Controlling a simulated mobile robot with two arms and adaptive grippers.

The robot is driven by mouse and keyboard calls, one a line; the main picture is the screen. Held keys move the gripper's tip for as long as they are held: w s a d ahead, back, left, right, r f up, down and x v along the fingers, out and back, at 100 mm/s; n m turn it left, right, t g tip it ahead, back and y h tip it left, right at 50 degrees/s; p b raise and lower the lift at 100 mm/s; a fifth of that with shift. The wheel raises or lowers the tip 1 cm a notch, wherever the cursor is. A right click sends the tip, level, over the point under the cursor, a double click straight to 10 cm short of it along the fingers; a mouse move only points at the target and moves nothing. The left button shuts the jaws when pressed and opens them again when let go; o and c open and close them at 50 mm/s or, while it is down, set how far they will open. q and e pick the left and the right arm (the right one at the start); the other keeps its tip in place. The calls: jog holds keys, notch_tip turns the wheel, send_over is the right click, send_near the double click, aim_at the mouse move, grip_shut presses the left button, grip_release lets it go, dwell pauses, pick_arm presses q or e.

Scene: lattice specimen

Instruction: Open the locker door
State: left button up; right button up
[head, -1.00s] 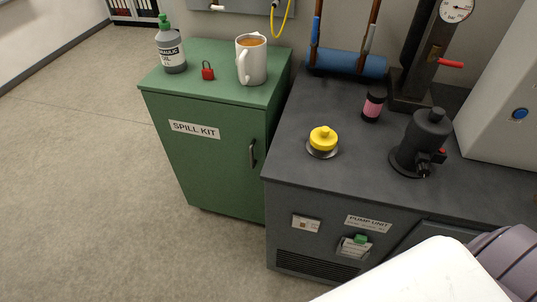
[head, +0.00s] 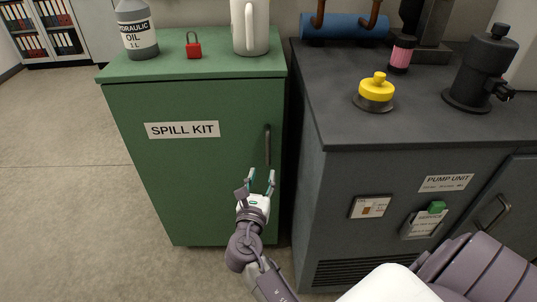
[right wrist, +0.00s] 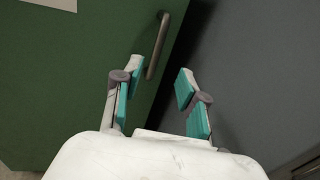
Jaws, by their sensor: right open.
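The green locker (head: 180,185) labelled SPILL KIT stands at the left of the grey pump unit, with its door shut. Its dark vertical handle (head: 267,145) is near the door's right edge. The handle also shows in the right wrist view (right wrist: 158,46). My right gripper (head: 260,178) is open and empty, just below the handle in the head view. In the right wrist view its fingers (right wrist: 157,88) are spread, with the handle beyond and between their tips, apart from the teal pads. My left gripper is not in view.
On the locker top stand an oil bottle (head: 137,32), a red padlock (head: 193,47) and a white mug (head: 250,28). The grey pump unit (head: 400,150) stands close on the right, with a yellow-topped button (head: 376,92) on it. Floor at the left is clear.

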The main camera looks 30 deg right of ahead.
aim_at(268, 150)
jog(key=b+x, duration=0.2)
jog(key=x, duration=0.9)
jog(key=shift+w+f+b, duration=0.15)
jog(key=shift+b, duration=0.15)
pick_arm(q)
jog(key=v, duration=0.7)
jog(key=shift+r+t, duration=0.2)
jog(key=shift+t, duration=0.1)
pick_arm(e)
jog(key=shift+w+d, duration=0.45)
jog(key=shift+w, duration=0.05)
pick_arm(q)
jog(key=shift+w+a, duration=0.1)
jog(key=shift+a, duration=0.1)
pick_arm(e)
jog(key=shift+c, duration=0.3)
grip_shut()
